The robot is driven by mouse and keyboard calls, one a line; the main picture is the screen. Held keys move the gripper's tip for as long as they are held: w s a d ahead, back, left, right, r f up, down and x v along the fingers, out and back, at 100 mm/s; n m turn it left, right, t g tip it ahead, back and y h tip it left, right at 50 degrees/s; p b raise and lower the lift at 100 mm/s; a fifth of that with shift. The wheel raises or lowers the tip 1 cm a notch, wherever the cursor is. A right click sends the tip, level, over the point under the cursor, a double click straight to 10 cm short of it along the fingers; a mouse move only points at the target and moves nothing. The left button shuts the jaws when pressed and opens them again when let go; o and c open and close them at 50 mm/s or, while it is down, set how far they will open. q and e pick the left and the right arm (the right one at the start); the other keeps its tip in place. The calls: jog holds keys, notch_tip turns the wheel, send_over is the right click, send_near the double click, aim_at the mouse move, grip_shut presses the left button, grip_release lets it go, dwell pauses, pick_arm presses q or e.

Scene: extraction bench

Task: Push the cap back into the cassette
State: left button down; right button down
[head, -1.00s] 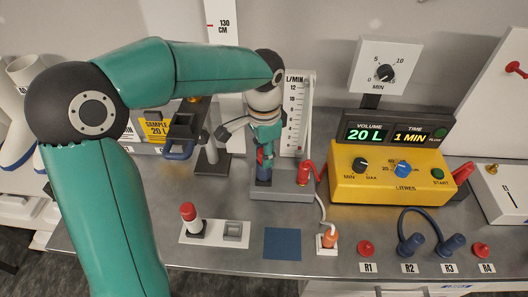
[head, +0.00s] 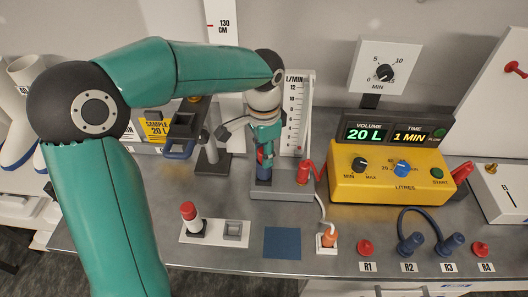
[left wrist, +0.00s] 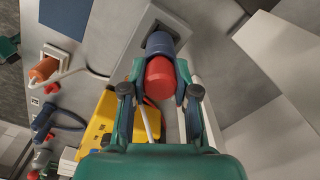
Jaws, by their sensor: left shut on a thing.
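A blue upright cassette (head: 264,173) stands on the grey base in front of the tall scale in the head view. In the left wrist view the blue cassette (left wrist: 160,44) rises from its grey block, with a red cap (left wrist: 160,78) at its near end. My left gripper (head: 265,150) is above the base, pointing down. In the left wrist view its two fingers (left wrist: 160,72) sit on either side of the red cap, closed on it. The fingers hide part of the join between cap and cassette, so I cannot tell how deep the cap sits. My right gripper is not in view.
A yellow pump (head: 385,183) stands to the right, and a red connector (head: 304,173) sits close beside the base. A white-bodied tube with a red top (head: 191,216) stands in a tray at the front. A blue square mat (head: 282,243) lies bare beside it.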

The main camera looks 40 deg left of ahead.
pick_arm(q)
jog(key=shift+s+f, duration=0.4)
jog(key=shift+f, duration=0.4)
jog(key=c, duration=1)
grip_release()
jog(key=shift+c, duration=0.2)
jog(key=shift+o, duration=1.3)
jog(key=shift+w+a+f, duration=0.1)
jog(key=shift+w+f, duration=0.1)
jog(key=shift+w, duration=0.15)
jog(key=shift+s+r, duration=0.1)
jog(key=shift+r, duration=0.1)
jog(key=shift+r, duration=0.1)
jog(key=shift+r, duration=0.4)
jog(key=r, duration=1.1)
jog(key=shift+w, duration=0.25)
